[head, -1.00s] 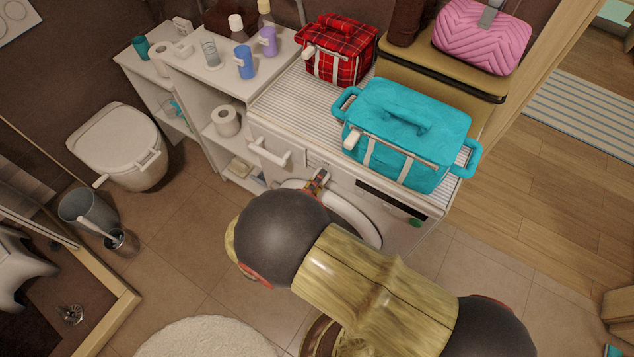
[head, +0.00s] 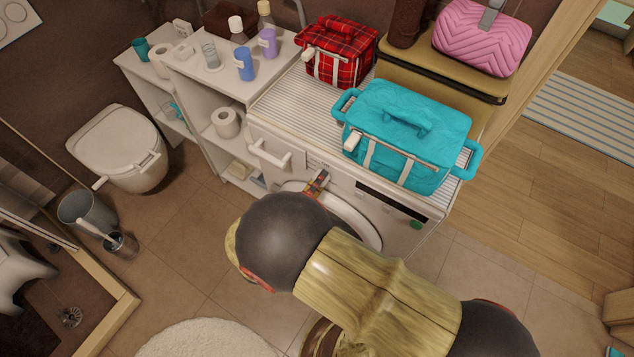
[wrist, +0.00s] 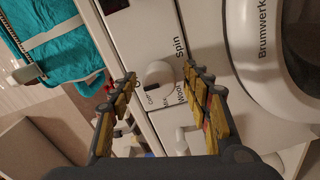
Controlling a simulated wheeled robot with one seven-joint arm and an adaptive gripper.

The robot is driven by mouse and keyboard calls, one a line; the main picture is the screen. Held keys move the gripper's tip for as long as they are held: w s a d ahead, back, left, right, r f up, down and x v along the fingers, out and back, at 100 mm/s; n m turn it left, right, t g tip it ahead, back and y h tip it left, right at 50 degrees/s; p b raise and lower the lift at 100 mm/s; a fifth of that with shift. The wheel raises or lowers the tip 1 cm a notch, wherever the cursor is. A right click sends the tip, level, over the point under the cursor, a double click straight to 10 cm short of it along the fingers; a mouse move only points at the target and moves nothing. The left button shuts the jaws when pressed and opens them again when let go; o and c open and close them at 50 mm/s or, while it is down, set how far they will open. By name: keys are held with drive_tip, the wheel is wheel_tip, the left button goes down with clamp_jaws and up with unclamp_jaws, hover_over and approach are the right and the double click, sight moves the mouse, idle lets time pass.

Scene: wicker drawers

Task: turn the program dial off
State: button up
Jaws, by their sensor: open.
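The program dial (wrist: 158,74) is a round white knob on the white front panel of the washing machine (wrist: 125,45). My gripper (wrist: 160,76) is open, with one finger on each side of the dial in the wrist view. I cannot tell whether either finger touches it. In the head view my gripper (head: 317,183) is small, at the upper front of the washing machine (head: 400,238), and the dial is not discernible there.
A teal bag (head: 408,125) and a red plaid bag (head: 340,52) stand on the ribbed machine top. The round door (head: 366,228) lies below the panel. A white shelf unit (head: 215,88) with bottles and cups stands left of the machine. A toilet (head: 118,145) is farther left.

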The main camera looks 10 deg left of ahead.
drive_tip(key=v, duration=1.2)
idle(0.6)
